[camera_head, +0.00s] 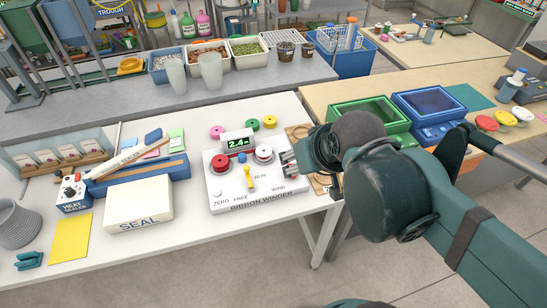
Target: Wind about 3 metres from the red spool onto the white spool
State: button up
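The white ribbon winder (258,203) sits on the white table. Its lit green display (238,143) seems to read 2.4. The red spool (221,162) is on its left side. At its right, a spool with a white top and some red around it (263,152) appears to be the white spool. A yellow lever (249,177) stands at the front, near the FREE and WIND labels. My gripper (285,161) is just right of the white spool, its fingertips pointing left. Whether it touches the winder, and its finger gap, are unclear.
A heat sealer (75,192) and white SEAL box (139,204) stand to the left. The table's front edge is clear.

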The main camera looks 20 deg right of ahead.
jog(key=w+d+f+n+g+y+p, duration=0.2)
jog(key=w+d+f+n+p, duration=0.2)
jog(key=w+f, duration=0.7)
jog(key=shift+d+f+n+g+p, duration=0.3)
jog(key=shift+d+f+n+g, duration=0.15)
jog(key=shift+f, duration=0.4)
jog(key=shift+w+f, duration=0.15)
dwell(0.5)
jog(key=shift+b+x, duration=0.7)
jog(key=shift+x, duration=3)
jog(key=c, duration=0.9)
